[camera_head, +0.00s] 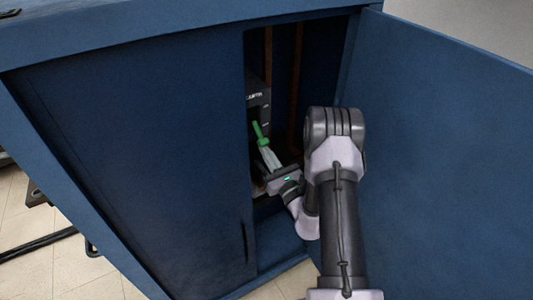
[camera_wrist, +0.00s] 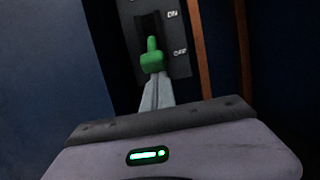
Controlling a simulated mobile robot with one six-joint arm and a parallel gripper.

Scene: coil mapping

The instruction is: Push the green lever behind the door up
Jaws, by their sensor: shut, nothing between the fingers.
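The green lever (camera_head: 261,134) shows inside the blue cabinet, on a dark switch panel (camera_head: 258,97). In the wrist view the green lever (camera_wrist: 152,58) stands in the panel's dark slot, near the lower OFF marking, with the ON marking above. My gripper (camera_head: 266,148) reaches through the open doorway. Its fingers are shut and empty, with the tips just under the lever's base. In the wrist view the fingertips (camera_wrist: 155,76) meet the lever's lower edge; whether they touch it I cannot tell for sure.
The right cabinet door (camera_head: 440,150) stands wide open, beside my arm. The left door (camera_head: 140,150) is closed and borders the opening closely. Copper-brown vertical bars (camera_head: 295,85) run inside, right of the panel. The cabinet interior is dark.

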